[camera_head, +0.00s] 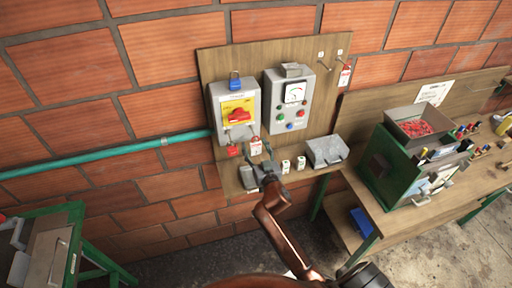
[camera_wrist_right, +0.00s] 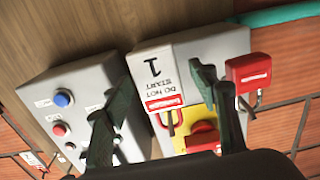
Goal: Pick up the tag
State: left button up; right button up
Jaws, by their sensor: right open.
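The white tag (camera_wrist_right: 152,75) reads "DO NOT START" with a large 1 and a red band, and sits between my right gripper's fingers (camera_wrist_right: 150,92) in the right wrist view. In the head view a small white and red tag (camera_head: 256,146) shows just above my right gripper (camera_head: 264,165), near the lower right of the grey switch box (camera_head: 217,100). My right gripper is open, with one dark finger on each side of the tag. I cannot tell whether either finger touches it. My left gripper is not in view.
A red padlock (camera_wrist_right: 252,72) is close beside one finger. The grey button box (camera_head: 290,112) is right of the switch box on a wooden board (camera_head: 240,55). Another tag (camera_head: 345,76) hangs at upper right. A grey bin (camera_head: 326,150) and small items stand on the shelf below.

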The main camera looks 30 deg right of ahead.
jog(key=shift+c, duration=0.7)
jog(key=c, duration=1)
